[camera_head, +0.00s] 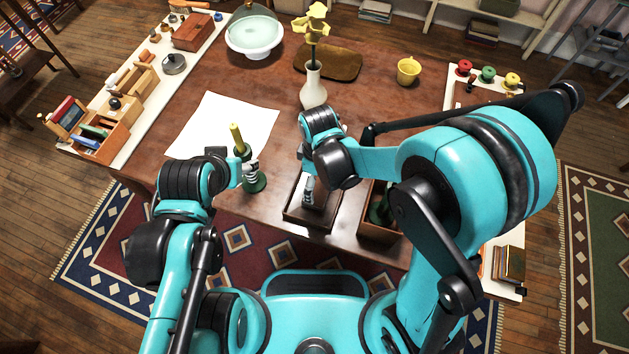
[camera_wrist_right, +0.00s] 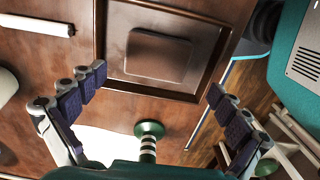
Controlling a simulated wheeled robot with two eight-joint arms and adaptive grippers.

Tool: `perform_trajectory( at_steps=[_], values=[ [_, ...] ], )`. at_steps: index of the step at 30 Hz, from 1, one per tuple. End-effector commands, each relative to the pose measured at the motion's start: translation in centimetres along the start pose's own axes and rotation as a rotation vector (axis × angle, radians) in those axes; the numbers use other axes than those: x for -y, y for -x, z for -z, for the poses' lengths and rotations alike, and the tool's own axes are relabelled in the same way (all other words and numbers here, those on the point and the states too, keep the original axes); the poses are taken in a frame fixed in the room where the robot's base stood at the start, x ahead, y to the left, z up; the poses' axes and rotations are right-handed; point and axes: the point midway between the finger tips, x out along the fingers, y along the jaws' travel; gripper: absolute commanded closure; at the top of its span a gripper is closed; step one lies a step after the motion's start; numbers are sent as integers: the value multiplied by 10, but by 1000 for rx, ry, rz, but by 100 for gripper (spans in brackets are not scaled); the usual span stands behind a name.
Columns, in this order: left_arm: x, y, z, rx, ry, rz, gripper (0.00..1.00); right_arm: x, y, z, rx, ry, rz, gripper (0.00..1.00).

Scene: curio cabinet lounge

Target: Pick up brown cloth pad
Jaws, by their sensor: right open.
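The brown cloth pad (camera_wrist_right: 158,55) is a flat, rounded square lying in a dark wooden tray (camera_wrist_right: 112,45) at the top of the right wrist view. In the head view the tray (camera_head: 326,222) stands at the table's front edge, and my right arm mostly hides the pad. My right gripper (camera_wrist_right: 157,84) is open and empty, its fingers wide apart; in the head view it hangs over the tray (camera_head: 308,190). My left gripper (camera_head: 250,170) is beside a green candlestick (camera_head: 237,138); its finger opening is not clear.
A wooden box (camera_head: 375,232) stands right of the tray. White paper (camera_head: 215,125) lies to the left. A yellow cup (camera_head: 408,70) is at the back right.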

Motion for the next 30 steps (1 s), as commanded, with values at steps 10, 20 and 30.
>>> perform_trajectory(
  at_steps=[10,20,30],
  values=[
    [0,-15,-11,0,0,0,45,-2,-37,1,0,1,1,0],
    [0,-31,-23,0,0,0,45,-5,-77,2,0,0,0,0],
    [0,-30,-22,0,0,0,45,-5,-75,2,0,0,0,44]
  ],
)
